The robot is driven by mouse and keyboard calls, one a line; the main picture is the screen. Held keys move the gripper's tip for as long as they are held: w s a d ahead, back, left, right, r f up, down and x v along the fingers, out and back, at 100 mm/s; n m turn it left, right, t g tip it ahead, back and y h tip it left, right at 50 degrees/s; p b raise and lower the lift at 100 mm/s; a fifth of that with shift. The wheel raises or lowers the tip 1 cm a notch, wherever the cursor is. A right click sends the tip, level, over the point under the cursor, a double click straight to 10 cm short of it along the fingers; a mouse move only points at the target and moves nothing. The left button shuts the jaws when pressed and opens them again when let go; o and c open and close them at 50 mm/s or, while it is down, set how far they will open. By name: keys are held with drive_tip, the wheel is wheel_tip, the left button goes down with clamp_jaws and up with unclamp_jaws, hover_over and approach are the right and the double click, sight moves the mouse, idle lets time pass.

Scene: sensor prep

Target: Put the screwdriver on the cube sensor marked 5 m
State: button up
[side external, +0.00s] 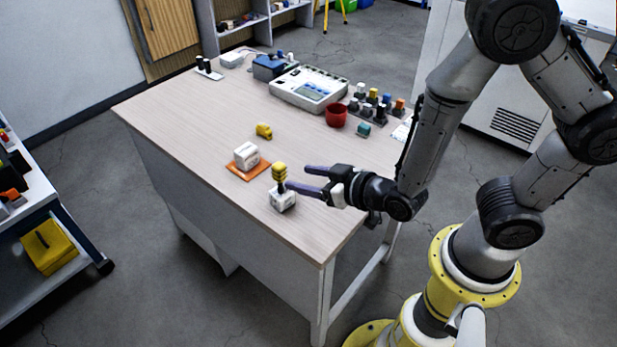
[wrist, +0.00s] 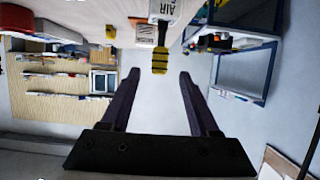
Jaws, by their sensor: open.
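The screwdriver (side external: 279,171) has a ribbed yellow handle and stands upright over a white cube (side external: 284,202) near the table's front edge. In the wrist view the handle (wrist: 160,61) points away from that cube (wrist: 165,10), which bears the letters AIR. Another white cube (side external: 246,154) sits on an orange mat (side external: 236,170) further left. No 5 m marking is readable on either. My gripper (side external: 296,179) is open and level, with its fingertips close to the handle from the right. In the wrist view the handle lies between the fingertips (wrist: 158,73) sideways; contact is not visible.
A small yellow object (side external: 264,131) lies behind the cubes. The table's left part (side external: 180,108) is clear.

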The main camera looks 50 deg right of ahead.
drive_tip(key=s+d+r+g+y, duration=0.15)
drive_tip(key=s+r+g, duration=0.25)
drive_tip(key=r, duration=0.6)
drive_tip(key=s+d+r+g, duration=0.2)
drive_tip(key=s+d, duration=0.1)
drive_tip(key=s, duration=0.4)
drive_tip(key=s+d+r+g+h, duration=0.1)
drive_tip(key=s+d+r+g, duration=0.1)
drive_tip(key=s, duration=0.5)
drive_tip(key=shift+s+d+r, duration=0.3)
drive_tip(key=shift+d+r, duration=0.45)
drive_tip(key=shift+d, duration=0.05)
drive_tip(key=shift+h, duration=0.25)
